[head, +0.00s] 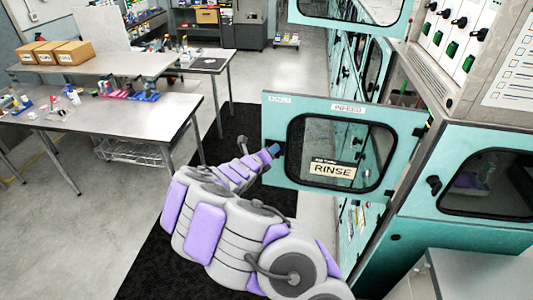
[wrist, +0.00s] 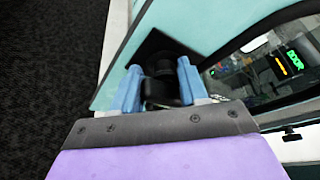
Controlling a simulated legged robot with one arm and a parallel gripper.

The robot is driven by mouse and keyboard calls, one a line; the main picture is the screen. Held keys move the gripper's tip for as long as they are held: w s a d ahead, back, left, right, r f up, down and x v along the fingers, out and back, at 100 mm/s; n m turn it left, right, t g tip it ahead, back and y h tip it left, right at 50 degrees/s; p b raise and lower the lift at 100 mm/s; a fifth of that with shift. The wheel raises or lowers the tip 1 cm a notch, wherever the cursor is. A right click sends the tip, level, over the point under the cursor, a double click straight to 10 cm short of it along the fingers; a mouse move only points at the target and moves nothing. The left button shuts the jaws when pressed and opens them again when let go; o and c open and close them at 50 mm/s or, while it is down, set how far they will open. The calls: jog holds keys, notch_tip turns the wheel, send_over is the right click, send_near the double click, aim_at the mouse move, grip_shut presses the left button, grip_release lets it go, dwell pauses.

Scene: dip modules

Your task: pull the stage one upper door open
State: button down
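A teal door (head: 397,128) with a dark-framed window and an INFEED label stands swung out from the teal cabinet in the head view. A RINSE sign shows through its window. A smaller label at its top left is too small to read surely. My gripper (head: 274,151) is at the door's free left edge. In the wrist view, the blue fingers of my gripper (wrist: 160,88) sit on both sides of the black door handle (wrist: 162,90) and appear to touch it. The handle's lower part is hidden by the gripper.
Another teal door (head: 310,9) stands out above and behind. The cabinet with a second window (head: 490,183) is at right, below a switch panel (head: 460,35). Tables (head: 180,115) with boxes and small items stand at left. A black mat (head: 245,120) covers the aisle floor.

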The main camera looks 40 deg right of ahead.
jog(key=c, duration=1)
grip_release()
jog(key=shift+s+d+r, duration=0.15)
jog(key=shift+r, duration=0.1)
jog(key=shift+o, duration=1.1)
jog(key=shift+s, duration=0.2)
jog(key=shift+w+f, duration=0.15)
jog(key=b+v, duration=0.1)
jog(key=v, duration=1.6)
jog(key=shift+a, duration=0.25)
